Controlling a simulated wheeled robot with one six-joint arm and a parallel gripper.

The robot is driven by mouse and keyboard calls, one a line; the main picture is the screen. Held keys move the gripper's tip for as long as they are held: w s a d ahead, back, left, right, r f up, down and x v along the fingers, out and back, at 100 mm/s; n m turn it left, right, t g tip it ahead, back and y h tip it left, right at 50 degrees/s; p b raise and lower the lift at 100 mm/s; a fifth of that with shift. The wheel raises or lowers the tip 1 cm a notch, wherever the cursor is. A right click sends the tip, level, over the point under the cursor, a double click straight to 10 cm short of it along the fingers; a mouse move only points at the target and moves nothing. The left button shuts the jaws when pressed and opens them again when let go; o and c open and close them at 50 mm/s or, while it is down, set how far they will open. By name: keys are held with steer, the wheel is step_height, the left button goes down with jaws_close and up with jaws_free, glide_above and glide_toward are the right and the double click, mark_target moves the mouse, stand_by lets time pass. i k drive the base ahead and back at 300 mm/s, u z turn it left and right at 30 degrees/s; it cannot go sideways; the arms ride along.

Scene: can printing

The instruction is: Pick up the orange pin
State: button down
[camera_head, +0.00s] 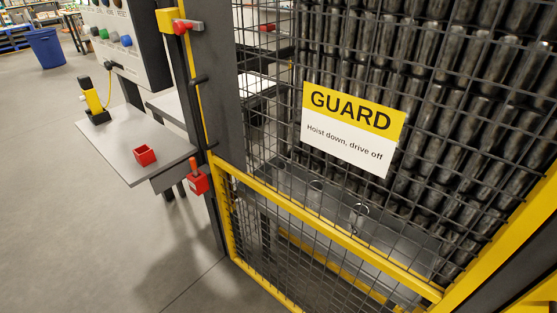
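A small orange-red pin-like stem (194,164) stands upright in a red holder (198,183) on the dark guard post, just right of the grey shelf. It is the only thing I see that looks like the orange pin; its lower end is hidden in the holder. My gripper is not in view.
The grey shelf (125,140) carries an open red box (145,155) and a yellow-and-black handheld device (92,98) in a stand. A yellow-framed mesh guard with a GUARD sign (352,128) fills the right side. The floor at lower left is clear.

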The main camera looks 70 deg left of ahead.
mark_target(193, 160)
steer(key=u, duration=2.9)
steer(key=i, duration=1.2)
steer(key=u, duration=0.75)
steer(key=i, duration=0.6)
steer(key=u, duration=0.3)
